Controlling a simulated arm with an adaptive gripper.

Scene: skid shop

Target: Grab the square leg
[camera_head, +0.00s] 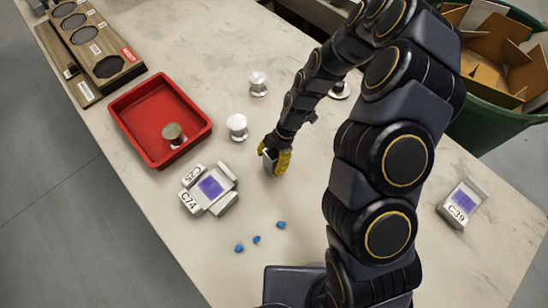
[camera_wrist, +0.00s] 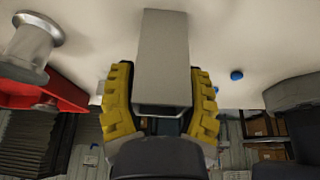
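The square leg (camera_wrist: 163,60) is a plain grey block with a square section, standing between my gripper's fingers in the wrist view. In the head view only a small grey part of the leg (camera_head: 270,166) shows beside the yellow fingers. My gripper (camera_head: 275,157) is low over the middle of the table. In the wrist view the yellow fingers of my gripper (camera_wrist: 162,100) lie along both sides of the leg with no clear gap. The leg's far end reaches toward the pale tabletop; I cannot tell whether it touches.
A red tray (camera_head: 119,105) holds a metal spool; other spools (camera_head: 237,127) stand nearby. Labelled parts (camera_head: 209,189) and several blue bits (camera_head: 281,225) lie toward the front. A slotted board (camera_head: 101,48) is at back left, a green bin (camera_head: 485,125) of cardboard at right.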

